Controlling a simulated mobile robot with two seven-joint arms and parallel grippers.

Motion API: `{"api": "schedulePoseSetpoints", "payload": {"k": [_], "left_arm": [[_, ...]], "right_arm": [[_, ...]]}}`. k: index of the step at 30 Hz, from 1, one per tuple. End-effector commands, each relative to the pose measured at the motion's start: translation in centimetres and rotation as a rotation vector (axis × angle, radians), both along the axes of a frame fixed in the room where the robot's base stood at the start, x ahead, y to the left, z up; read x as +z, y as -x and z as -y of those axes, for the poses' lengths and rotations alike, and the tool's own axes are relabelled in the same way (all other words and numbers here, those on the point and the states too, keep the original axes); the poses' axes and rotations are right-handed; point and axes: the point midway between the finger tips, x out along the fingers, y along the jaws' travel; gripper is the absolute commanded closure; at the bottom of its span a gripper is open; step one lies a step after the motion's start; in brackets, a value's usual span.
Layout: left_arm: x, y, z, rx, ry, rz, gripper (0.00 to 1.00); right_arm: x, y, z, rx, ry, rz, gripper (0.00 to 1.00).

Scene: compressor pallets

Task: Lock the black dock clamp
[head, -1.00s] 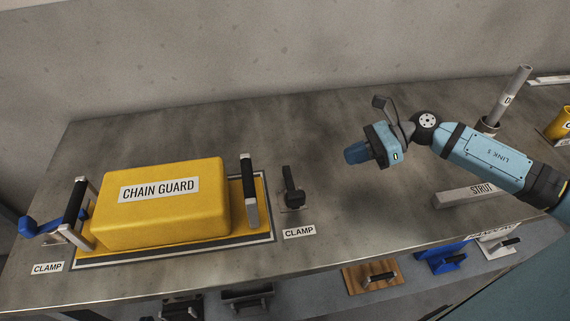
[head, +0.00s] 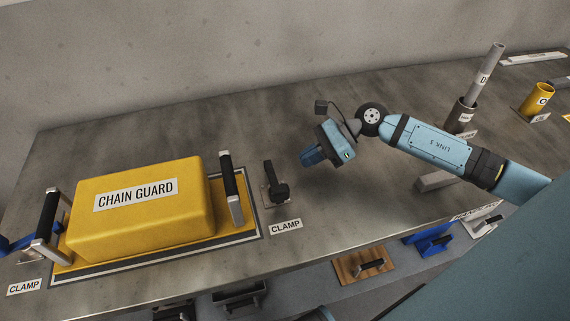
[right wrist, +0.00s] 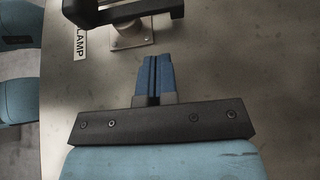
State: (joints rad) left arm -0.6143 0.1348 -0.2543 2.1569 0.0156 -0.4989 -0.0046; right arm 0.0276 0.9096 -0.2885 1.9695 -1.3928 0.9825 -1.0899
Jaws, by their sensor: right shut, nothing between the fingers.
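The black dock clamp (head: 275,185) stands on the bench just right of the yellow chain guard (head: 140,210), behind a CLAMP label (head: 285,227). Its black handle stands up from a small metal base plate. In the right wrist view the black clamp (right wrist: 125,12) shows at the top edge, partly cut off, with its base plate (right wrist: 131,34) below it. My right gripper (head: 310,157) is shut and empty, above the bench to the right of the clamp and apart from it. In the right wrist view its blue fingers (right wrist: 154,75) are together, pointing toward the clamp base.
The chain guard has black upright handles at both ends and sits on a bordered dock. A grey strut (head: 437,181) and tube holders (head: 461,115) are to the right. Bench between clamp and strut is bare.

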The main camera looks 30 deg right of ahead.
Motion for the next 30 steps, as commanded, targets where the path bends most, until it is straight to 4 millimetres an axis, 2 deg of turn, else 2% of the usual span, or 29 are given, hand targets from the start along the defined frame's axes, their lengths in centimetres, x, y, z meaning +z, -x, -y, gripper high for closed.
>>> {"api": "schedulePoseSetpoints", "payload": {"k": [3,10,15,30], "left_arm": [[0.1,0.0,0.0,0.0,0.001,0.002,1.0],[0.3,-0.1,0.0,0.0,0.0,0.003,1.0],[0.3,0.0,0.0,0.0,-0.001,0.002,1.0],[-0.5,0.0,0.0,0.001,0.001,0.0,1.0]], "right_arm": [[-1.2,-0.6,-2.1,0.0,-0.004,0.001,1.0],[-1.0,-1.3,-5.0,0.0,-0.002,0.0,1.0],[-1.0,-1.5,-5.6,-0.001,0.0,0.0,1.0],[-1.3,-1.7,-5.7,0.022,0.0,0.001,1.0]]}}
